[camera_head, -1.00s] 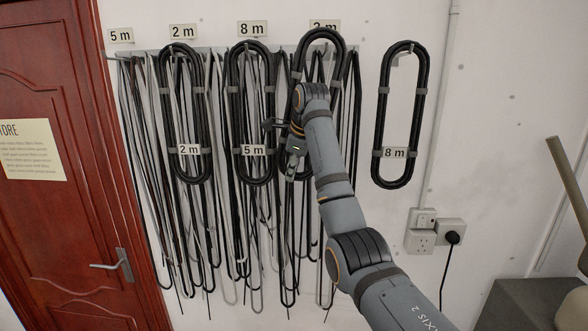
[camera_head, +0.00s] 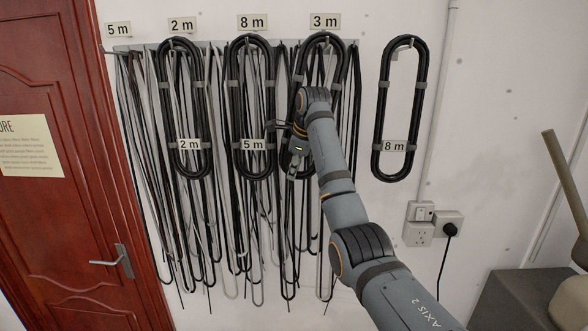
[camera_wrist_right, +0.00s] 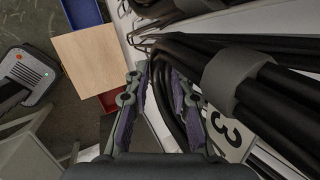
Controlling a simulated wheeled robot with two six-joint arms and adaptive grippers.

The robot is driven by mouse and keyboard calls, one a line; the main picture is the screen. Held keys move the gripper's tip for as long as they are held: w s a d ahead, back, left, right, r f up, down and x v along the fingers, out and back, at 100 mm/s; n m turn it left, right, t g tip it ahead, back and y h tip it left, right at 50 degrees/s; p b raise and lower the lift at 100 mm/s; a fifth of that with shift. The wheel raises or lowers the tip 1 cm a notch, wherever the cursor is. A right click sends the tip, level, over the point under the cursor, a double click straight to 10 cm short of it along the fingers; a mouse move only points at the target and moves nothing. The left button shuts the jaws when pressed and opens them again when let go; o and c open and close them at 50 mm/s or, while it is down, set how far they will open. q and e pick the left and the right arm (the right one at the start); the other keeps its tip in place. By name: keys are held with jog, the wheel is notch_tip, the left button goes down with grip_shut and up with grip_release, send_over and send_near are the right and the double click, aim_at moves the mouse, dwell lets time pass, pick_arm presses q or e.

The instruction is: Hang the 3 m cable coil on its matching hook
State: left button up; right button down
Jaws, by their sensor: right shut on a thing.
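The 3 m coil (camera_head: 323,40) is a black oval loop with grey bands. It hangs upright just below the 3 m sign (camera_head: 325,21), and I cannot tell whether its top rests on the hook. My right gripper (camera_head: 282,128) is at the coil's lower left part and shut on it; my arm hides much of its lower half. In the right wrist view, the gripper (camera_wrist_right: 160,78) has its fingers at the black cable, beside a grey band (camera_wrist_right: 238,76) and a white tag with a 3 (camera_wrist_right: 222,132). My left gripper is not in view.
The 2 m coil (camera_head: 163,100) and 5 m coil (camera_head: 234,105) hang to the left, under signs 2 m and 8 m. The 8 m coil (camera_head: 420,90) hangs alone at right. Loose cables crowd behind. The hook at the 5 m sign (camera_head: 118,30) has no banded coil.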

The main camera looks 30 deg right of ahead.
jog(key=c, duration=1.2)
grip_release()
jog(key=shift+a+r, duration=0.1)
jog(key=shift+a, duration=0.05)
jog(key=shift+o, duration=0.6)
notch_tip(320, 180, up, 10)
jog(key=shift+s, duration=0.1)
